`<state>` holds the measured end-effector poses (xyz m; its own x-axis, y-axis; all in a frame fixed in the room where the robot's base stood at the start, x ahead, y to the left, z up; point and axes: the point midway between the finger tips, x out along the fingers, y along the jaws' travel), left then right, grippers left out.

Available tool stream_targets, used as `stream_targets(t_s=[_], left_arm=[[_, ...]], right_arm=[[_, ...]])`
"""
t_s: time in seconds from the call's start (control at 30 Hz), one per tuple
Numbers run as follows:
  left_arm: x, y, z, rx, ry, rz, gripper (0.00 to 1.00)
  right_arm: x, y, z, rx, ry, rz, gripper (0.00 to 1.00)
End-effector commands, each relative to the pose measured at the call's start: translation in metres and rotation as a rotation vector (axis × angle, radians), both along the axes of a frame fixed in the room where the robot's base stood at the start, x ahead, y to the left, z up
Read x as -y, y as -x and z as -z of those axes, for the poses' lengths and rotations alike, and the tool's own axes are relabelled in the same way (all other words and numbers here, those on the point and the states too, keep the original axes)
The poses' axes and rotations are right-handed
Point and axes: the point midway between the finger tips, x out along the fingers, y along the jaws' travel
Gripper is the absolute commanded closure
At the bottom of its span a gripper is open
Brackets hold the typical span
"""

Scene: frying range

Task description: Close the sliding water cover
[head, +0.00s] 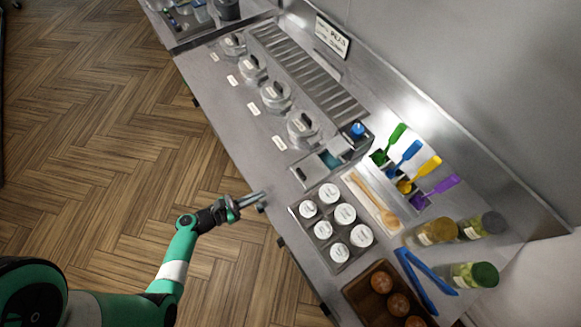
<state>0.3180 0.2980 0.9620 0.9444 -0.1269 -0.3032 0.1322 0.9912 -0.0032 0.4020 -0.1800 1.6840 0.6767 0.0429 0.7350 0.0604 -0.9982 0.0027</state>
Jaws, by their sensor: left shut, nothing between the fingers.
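The water well (331,159) is set in the steel counter near the middle of the head view. A strip of teal water shows in it, so it is at least partly open. A flat metal plate (312,172), which looks like the sliding cover, lies on the front side of the opening, with a small dark slot or handle near its front-left corner. My left gripper (254,198) is shut and empty. It is at the counter's front edge, to the left of and below the plate, and apart from it. My right gripper is not in view.
A tray of white-lidded jars (301,209) stands just in front of the well. A blue knob (357,130) sits behind it. Lidded round pots (301,128) line the counter to the left. Colored scoops (405,152), bottles (437,231) and blue tongs (425,281) lie right.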

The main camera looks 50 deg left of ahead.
Motion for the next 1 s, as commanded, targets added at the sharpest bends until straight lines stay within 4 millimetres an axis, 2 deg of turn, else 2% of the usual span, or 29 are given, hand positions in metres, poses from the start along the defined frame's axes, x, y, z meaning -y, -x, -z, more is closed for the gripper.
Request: stream_targets(t_s=[0.03, 0.1, 0.3, 0.37, 0.63, 0.7, 0.83, 1.0], left_arm=[[0.001, -0.003, 0.010, 0.001, -0.003, 0.005, 1.00], [0.001, -0.007, 0.014, 0.001, -0.005, 0.007, 1.00], [0.004, -0.021, 0.018, 0.008, -0.007, 0.001, 1.00], [0.006, -0.035, 0.015, 0.006, -0.006, 0.006, 1.00], [0.013, -0.091, 0.032, 0.007, -0.004, 0.004, 1.00], [0.015, -0.104, 0.029, 0.006, -0.005, 0.003, 1.00], [0.017, -0.122, 0.029, 0.005, -0.003, 0.001, 1.00], [0.018, -0.131, 0.028, 0.003, -0.003, -0.001, 1.00]], right_arm=[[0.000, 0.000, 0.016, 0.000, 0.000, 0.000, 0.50], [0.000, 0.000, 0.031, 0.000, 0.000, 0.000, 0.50], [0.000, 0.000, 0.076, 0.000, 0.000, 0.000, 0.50], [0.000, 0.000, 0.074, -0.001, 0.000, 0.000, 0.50], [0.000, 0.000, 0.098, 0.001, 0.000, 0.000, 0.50], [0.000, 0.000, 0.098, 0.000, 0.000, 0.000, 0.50], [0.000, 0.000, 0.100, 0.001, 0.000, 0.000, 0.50], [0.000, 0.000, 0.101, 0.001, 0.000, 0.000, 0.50]])
